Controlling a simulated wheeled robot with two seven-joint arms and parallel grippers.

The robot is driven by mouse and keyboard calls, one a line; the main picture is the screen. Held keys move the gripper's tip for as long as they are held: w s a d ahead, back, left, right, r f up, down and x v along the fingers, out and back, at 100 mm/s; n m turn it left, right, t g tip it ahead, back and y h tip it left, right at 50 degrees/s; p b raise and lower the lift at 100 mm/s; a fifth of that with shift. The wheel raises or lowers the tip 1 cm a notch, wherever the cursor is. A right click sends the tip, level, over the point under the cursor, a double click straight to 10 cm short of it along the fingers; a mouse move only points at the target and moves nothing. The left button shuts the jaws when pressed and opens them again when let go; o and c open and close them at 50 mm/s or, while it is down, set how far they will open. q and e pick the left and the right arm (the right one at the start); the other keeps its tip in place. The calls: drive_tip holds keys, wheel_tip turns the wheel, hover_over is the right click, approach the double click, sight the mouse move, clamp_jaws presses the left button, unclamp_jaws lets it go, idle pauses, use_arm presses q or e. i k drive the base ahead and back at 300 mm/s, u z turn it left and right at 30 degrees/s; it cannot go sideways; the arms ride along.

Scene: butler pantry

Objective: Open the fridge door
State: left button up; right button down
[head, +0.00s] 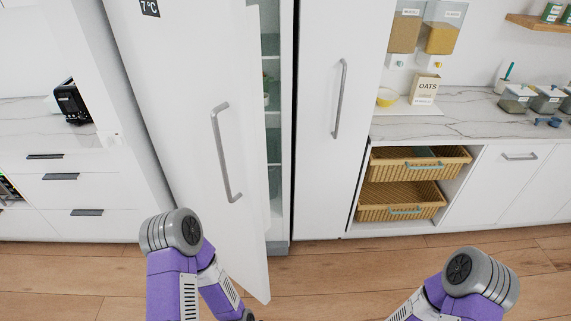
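The white fridge door (180,100) stands partly open, its free edge swung out toward me. A dark 7 °C display (149,8) is near its top and a grey bar handle (226,152) is on its front. Through the gap on its right, the fridge interior (272,120) shows, with shelves and a few items that are too small to tell. My arms come in at the bottom, the left one in front of the door's lower part and the right one at the lower right. Neither gripper can be seen, and nothing visible is holding the handle.
A second tall white door (325,90) with a bar handle is closed to the right. Beyond it are wicker drawers (400,200) and a marble counter (470,122) with an oats box (424,89). White drawers (65,187) stand at left. The wooden floor (330,275) between my arms is clear.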

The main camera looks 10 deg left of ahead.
sight(194, 68)
drive_tip(key=u, duration=0.25)
drive_tip(key=i, duration=1.1)
drive_tip(key=u, duration=0.75)
